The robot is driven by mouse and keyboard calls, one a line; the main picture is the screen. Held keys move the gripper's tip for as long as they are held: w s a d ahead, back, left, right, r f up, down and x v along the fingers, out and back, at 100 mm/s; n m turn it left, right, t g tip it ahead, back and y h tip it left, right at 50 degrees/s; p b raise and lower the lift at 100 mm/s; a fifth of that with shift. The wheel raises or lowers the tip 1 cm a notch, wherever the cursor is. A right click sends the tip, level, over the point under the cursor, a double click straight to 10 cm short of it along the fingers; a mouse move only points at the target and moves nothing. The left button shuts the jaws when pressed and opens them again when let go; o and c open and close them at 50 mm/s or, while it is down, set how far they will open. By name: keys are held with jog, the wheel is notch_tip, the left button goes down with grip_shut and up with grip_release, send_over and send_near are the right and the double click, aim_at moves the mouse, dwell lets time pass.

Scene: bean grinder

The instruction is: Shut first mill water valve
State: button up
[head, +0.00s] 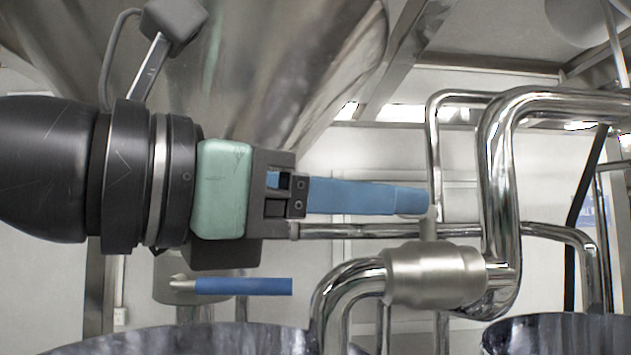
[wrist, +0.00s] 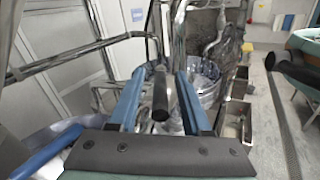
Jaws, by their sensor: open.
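The mill water valve has a brushed metal body (head: 435,275) on a shiny pipe, with a short stem (head: 430,222) on top. In the head view, my gripper (head: 410,203) comes level from the left, its blue fingers reaching the stem top. In the wrist view, my gripper (wrist: 160,74) is open, a blue finger on each side of a dark, round-ended lever (wrist: 160,98). Gaps show between lever and fingers. The near finger seems to hide this lever in the head view. I cannot tell whether the fingertips touch the stem.
Another lever with a blue grip (head: 242,286) lies level below my gripper. Shiny pipes (head: 497,160) bend around the valve's right side. A large metal hopper (head: 290,60) hangs above. Round tub rims (head: 200,340) show below.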

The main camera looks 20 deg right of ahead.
jog(key=shift+c, duration=0.2)
grip_shut()
dwell(1.1)
